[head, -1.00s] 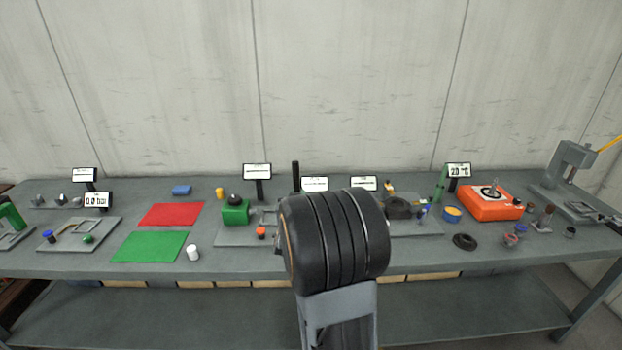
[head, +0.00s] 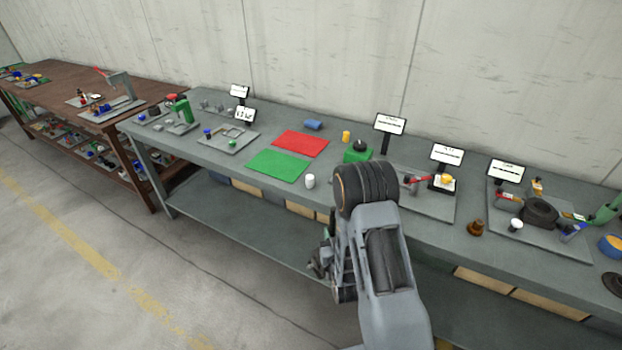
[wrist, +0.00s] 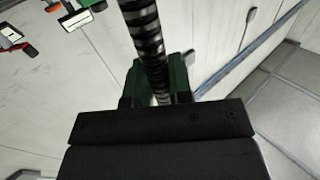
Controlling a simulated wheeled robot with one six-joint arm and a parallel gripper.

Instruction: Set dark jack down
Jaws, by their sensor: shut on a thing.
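In the wrist view my gripper (wrist: 158,84) is shut on a dark, ribbed, screw-like shaft, which I take to be the dark jack (wrist: 147,38). The shaft runs up out of the top of the picture, so its far end is out of view. Its lower end is hidden between the green-and-black fingers. In the head view my arm covers most of the gripper, and the jack cannot be made out there. A green mat (head: 277,166) and a red mat (head: 300,143) lie on the grey bench, left of my arm.
The grey bench (head: 228,168) carries several plates, signs and small parts. A small brown piece (head: 476,228) stands near the front edge, right of my arm. A brown bench (head: 60,90) stands at the left. Floor is clear in front.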

